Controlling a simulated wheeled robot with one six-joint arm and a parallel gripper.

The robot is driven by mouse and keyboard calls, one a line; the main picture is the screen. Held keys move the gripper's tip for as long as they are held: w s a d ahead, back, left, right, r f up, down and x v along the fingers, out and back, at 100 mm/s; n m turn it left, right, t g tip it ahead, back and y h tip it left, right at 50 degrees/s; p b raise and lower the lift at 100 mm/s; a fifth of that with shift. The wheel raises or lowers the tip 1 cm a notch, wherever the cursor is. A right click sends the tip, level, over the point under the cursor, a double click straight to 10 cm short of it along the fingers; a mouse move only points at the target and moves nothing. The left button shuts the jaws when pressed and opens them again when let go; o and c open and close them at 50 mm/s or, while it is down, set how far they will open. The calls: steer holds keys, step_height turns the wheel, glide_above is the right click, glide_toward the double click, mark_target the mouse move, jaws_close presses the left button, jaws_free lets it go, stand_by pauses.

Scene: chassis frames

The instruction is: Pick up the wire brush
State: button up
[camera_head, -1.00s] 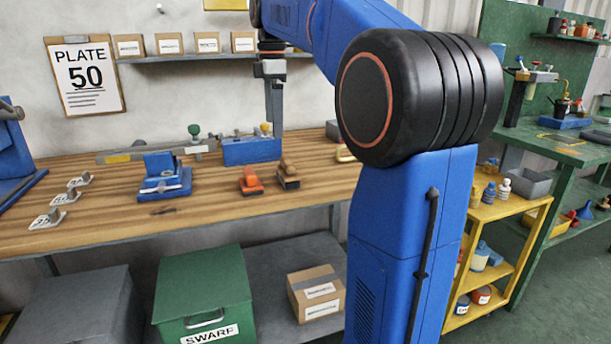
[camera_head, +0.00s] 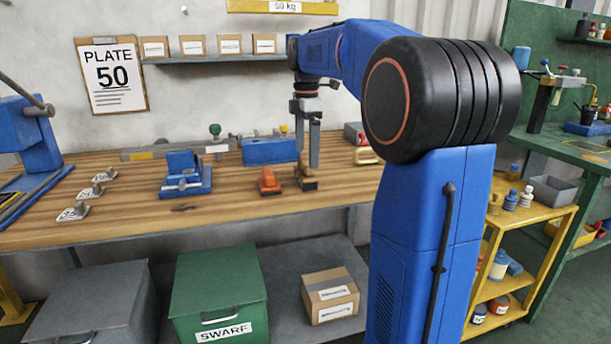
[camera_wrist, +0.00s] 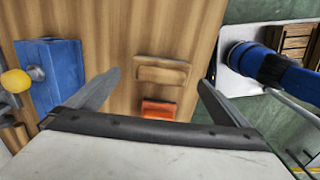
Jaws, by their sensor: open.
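The wire brush seems to be the small brown wooden-backed block (camera_head: 309,185) on the wooden bench. In the wrist view its brown back (camera_wrist: 162,72) lies crosswise, between and slightly beyond the fingertips. My gripper (camera_head: 307,163) points down above the brush, and its fingers partly hide it. In the wrist view my gripper (camera_wrist: 159,80) is open, with nothing held between its fingers. Whether the fingertips are level with the brush is hard to tell.
An orange block (camera_head: 269,181) lies close to the left of the brush. A blue box (camera_head: 270,151) stands behind, and a blue vise-like fixture (camera_head: 185,180) is farther left. The wooden bench (camera_head: 235,205) is clear in front.

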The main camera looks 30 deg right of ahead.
mark_target(305, 162)
steer(key=shift+s+a+f, duration=0.1)
steer(key=shift+f, duration=1.6)
steer(key=shift+a+f, duration=0.1)
steer(key=shift+f, duration=1.6)
steer(key=c, duration=0.9)
steer(key=shift+r, duration=0.15)
step_height(305, 162, up, 10)
steer(key=shift+f, duration=0.1)
steer(key=shift+o, duration=0.9)
